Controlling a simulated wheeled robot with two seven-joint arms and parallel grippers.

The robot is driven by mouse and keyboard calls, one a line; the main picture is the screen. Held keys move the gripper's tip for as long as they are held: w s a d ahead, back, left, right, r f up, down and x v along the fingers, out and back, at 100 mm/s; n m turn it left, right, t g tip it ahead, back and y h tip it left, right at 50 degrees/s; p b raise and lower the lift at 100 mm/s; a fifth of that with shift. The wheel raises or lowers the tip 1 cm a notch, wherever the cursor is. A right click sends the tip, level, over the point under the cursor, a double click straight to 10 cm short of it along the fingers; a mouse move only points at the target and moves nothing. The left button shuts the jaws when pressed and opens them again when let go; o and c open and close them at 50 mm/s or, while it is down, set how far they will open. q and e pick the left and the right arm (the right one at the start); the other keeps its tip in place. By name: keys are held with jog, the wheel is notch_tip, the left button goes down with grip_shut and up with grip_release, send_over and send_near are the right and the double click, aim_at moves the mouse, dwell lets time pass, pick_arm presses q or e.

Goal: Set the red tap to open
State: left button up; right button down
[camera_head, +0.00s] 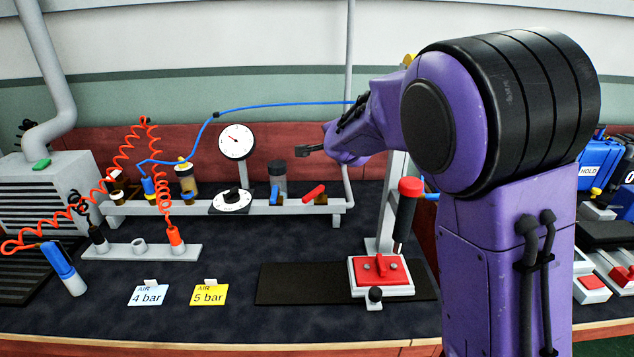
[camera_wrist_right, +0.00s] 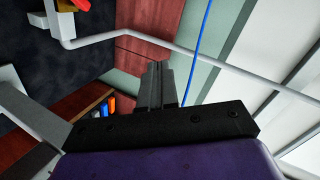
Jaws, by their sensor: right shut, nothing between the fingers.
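The red tap (camera_head: 314,193) has a red lever on a brass-coloured body, on the grey rail (camera_head: 170,208) at the back of the bench. Its lever slants up to the right in the head view. In the right wrist view a red piece (camera_wrist_right: 81,4), which looks like this lever, is cut off at the top left edge. My right gripper (camera_head: 303,151) is shut and empty, above the rail and the red tap, not touching it. Its closed fingers (camera_wrist_right: 157,72) show in the right wrist view. My left gripper is not in view.
A blue tap (camera_head: 275,194) sits left of the red tap. A white gauge (camera_head: 237,141) and dial (camera_head: 232,200) stand further left. A grey vertical pipe (camera_head: 347,184) is close on the right, and a blue hose (camera_head: 285,104) runs above. A red-handled press (camera_head: 408,205) stands in front right.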

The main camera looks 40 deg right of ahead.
jog(key=s+f+n+g+y, duration=0.2)
jog(key=s+f+n, duration=0.1)
jog(key=f, duration=0.2)
jog(key=n+g+y+b, duration=0.1)
jog(key=n+g+y, duration=0.1)
jog(key=n+y, duration=0.15)
send_near(314, 194)
notch_tip(314, 194, down, 7)
jog(key=s+d, duration=0.1)
jog(key=s, duration=0.1)
jog(key=shift+h, duration=0.35)
jog(key=w+p, duration=0.1)
jog(key=w, duration=0.3)
jog(key=shift+w+a+r, duration=0.1)
jog(key=shift+w+a, duration=0.1)
jog(key=shift+w, duration=0.05)
